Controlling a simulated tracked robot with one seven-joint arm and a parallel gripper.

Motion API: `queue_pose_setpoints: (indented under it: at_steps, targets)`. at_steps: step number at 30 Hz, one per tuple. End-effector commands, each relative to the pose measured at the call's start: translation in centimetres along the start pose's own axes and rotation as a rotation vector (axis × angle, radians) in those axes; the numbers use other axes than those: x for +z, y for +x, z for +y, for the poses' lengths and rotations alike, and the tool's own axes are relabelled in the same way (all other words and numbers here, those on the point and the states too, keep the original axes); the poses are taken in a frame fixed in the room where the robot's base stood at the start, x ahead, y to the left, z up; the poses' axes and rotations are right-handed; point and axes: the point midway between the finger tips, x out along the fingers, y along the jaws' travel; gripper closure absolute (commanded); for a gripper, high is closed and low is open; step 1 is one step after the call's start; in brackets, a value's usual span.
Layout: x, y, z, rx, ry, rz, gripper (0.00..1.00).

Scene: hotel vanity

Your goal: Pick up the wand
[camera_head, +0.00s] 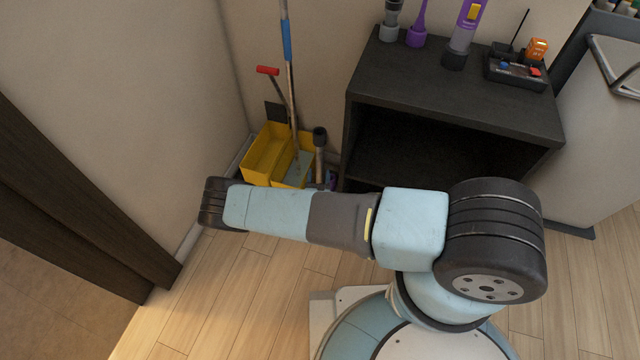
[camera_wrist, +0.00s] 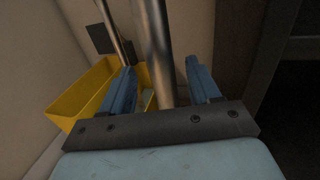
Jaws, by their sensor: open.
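An upright grey metal tube with a dark top, which looks like the wand (camera_head: 320,158), stands beside the yellow bucket in the head view. In the wrist view the wand (camera_wrist: 154,40) runs down between the two blue fingers of my gripper (camera_wrist: 161,68). The fingers are open, with a gap on each side of the tube. The wand's lower end is hidden behind my gripper and arm. My gripper is not seen in the head view, where my arm covers that area.
A yellow bucket (camera_head: 262,153) holds a mop with a blue-and-grey pole (camera_head: 287,45) and a red-handled tool (camera_head: 268,71), close left of the wand. A black shelf unit (camera_head: 450,95) stands close on the right, with purple tools on top. Walls close the corner behind.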

Motion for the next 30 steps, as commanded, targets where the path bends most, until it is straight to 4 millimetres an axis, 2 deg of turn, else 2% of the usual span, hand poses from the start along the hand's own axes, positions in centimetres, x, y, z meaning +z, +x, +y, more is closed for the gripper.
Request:
queue_pose_setpoints:
  at_steps: [6, 14, 30]
  targets:
    - [-0.1, 2.8, -0.1, -0.001, 0.001, 0.0, 0.38]
    - [-0.1, 3.2, -0.1, -0.001, 0.0, 0.001, 0.38]
    - [-0.1, 3.2, -0.2, -0.002, 0.0, 0.0, 0.9]
